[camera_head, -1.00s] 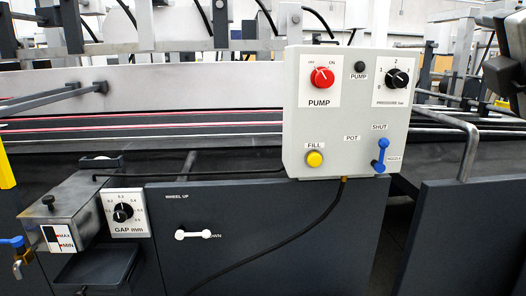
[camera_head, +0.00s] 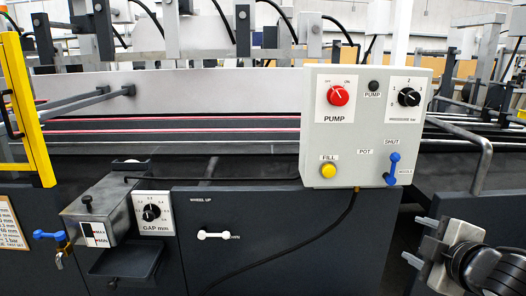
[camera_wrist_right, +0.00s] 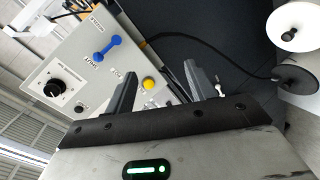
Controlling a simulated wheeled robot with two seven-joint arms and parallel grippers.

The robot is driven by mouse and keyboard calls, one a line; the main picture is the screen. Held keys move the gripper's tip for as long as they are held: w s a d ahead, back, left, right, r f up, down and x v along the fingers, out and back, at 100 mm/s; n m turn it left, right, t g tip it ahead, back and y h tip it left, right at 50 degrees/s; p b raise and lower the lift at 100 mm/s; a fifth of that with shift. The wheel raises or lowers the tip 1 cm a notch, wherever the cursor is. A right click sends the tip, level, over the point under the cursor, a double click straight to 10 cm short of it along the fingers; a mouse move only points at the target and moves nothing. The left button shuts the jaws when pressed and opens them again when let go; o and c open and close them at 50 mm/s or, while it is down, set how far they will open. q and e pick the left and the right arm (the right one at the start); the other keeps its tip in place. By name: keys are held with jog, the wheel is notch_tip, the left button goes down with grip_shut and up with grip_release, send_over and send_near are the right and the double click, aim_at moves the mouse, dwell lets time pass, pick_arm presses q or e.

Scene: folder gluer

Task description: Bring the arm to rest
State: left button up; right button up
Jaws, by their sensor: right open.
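My right gripper (camera_head: 420,241) is at the lower right of the head view, with its two fingers pointing left, apart and empty. It is in front of the machine, below and right of the grey control box (camera_head: 330,160). In the wrist view the fingers of my right gripper (camera_wrist_right: 160,72) are spread, with nothing between them in their grasp. The control box (camera_wrist_right: 95,50) shows beyond them, tilted in the picture. My left gripper is not in view.
The box carries a red pump knob (camera_head: 338,95), a yellow fill button (camera_head: 328,170) and a blue nozzle lever (camera_head: 393,167). A gap dial (camera_head: 150,212) and a white wheel lever (camera_head: 214,235) are lower left. A yellow frame (camera_head: 28,110) stands at left.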

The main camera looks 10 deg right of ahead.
jog(key=s+a+f+m+g+y+p, duration=0.1)
jog(key=s+a+f+m, duration=0.15)
jog(key=f, duration=0.35)
jog(key=s+a+f+m+g+y+p, duration=0.1)
jog(key=s+a+f, duration=0.1)
jog(key=a+f, duration=0.25)
jog(key=s+a+f+m+y+p, duration=0.1)
jog(key=s+a+f+m, duration=0.2)
jog(key=a, duration=0.4)
jog(key=s+a+f+m+y+p, duration=0.1)
jog(key=s+a+f+m, duration=0.3)
jog(key=s+a+f, duration=0.2)
jog(key=shift+s+a+g+y, duration=0.3)
jog(key=shift+s+a+y, duration=0.1)
jog(key=shift+s, duration=0.55)
jog(key=shift+f, duration=0.1)
